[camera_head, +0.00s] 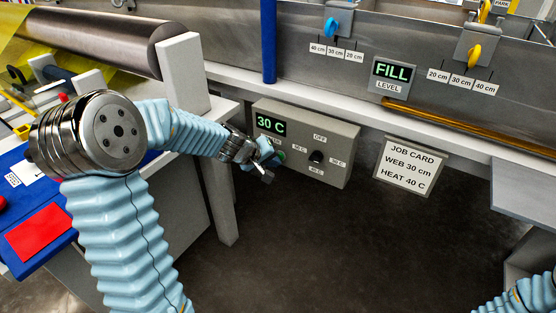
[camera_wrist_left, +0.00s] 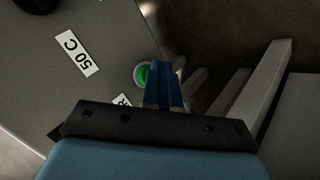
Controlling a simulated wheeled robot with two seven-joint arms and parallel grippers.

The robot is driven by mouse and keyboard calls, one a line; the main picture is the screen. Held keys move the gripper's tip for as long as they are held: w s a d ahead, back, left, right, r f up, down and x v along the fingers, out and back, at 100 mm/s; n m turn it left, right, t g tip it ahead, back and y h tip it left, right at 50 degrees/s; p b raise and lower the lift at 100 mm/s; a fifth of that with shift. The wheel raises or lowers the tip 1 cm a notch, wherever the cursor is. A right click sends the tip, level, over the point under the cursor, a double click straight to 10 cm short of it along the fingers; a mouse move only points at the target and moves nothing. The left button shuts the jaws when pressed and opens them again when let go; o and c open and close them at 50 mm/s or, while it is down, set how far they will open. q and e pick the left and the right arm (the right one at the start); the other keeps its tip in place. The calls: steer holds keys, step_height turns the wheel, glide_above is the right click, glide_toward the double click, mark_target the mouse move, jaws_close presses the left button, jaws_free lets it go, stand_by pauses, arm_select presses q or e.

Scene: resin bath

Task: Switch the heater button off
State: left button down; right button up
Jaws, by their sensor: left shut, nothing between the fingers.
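The heater box (camera_head: 345,140) is a grey panel under the bath edge, with a green "30 C" display (camera_head: 270,124) and a black dial (camera_head: 317,157) among "OFF" and temperature labels. In the left wrist view, the round heater button (camera_wrist_left: 142,74) shows green inside a pale ring, at the panel's edge near the "50 C" label (camera_wrist_left: 77,53). My left gripper (camera_head: 268,165) is shut and empty at the box's lower left. Its blue fingers (camera_wrist_left: 163,88) overlap the button's right side in the wrist view; I cannot tell whether they touch it. My right gripper is out of view.
A job card (camera_head: 407,165) reading "WEB 30 cm, HEAT 40 C" hangs right of the box. A "FILL" level sign (camera_head: 392,75) and blue (camera_head: 332,27) and yellow (camera_head: 474,52) clips are above. A pale table leg (camera_head: 220,203) stands left of the box.

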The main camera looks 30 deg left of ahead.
arm_select(q)
steer(key=shift+s, duration=0.1)
steer(key=s+b, duration=0.1)
steer(key=s, duration=0.2)
steer(key=s+b, duration=0.1)
steer(key=s, duration=0.2)
steer(key=shift+a, duration=0.2)
stand_by(1.9)
